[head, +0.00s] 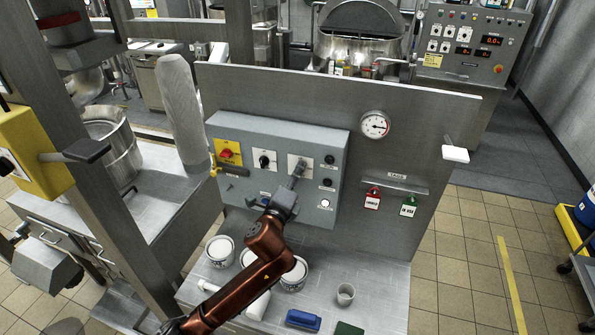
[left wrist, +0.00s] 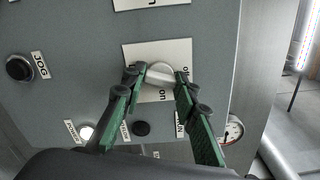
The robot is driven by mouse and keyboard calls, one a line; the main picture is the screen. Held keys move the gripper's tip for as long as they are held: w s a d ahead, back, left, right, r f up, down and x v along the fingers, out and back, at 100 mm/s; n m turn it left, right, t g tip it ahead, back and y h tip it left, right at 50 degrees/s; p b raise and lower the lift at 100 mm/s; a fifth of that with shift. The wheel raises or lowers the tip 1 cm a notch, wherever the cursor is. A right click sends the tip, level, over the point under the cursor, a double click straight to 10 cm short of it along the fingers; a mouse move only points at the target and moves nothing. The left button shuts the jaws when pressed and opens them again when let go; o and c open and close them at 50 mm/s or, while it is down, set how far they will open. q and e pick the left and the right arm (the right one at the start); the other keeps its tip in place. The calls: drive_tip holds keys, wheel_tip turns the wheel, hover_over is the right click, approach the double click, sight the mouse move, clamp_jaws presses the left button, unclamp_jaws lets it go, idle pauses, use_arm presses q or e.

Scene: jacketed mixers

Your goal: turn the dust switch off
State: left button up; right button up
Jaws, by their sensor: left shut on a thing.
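A grey control box (head: 228,133) is fixed to the upright steel panel. It carries a red switch on a yellow plate (head: 227,152), a black rotary switch (head: 264,160) and a third switch on a white plate (head: 306,161). My left gripper (head: 297,174) is at this third switch and hides most of its knob in the head view. My right gripper is out of view.
Black buttons (head: 329,159) and a lit white button (head: 325,203) sit close to the switch. A gauge (head: 375,124) and two hanging tags (head: 372,199) are to the right. White tubs (head: 220,250) and a cup (head: 345,294) stand on the bench below.

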use_arm(q)
drive_tip(key=shift+n+p, duration=0.55)
drive_tip(key=shift+n, duration=1.45)
drive_tip(key=o, duration=1.2)
drive_tip(key=shift+c, duration=0.2)
drive_tip(key=shift+s, duration=0.1)
drive_tip(key=v, duration=1.1)
drive_tip(key=shift+s+a, duration=0.2)
drive_tip(key=shift+s, duration=0.15)
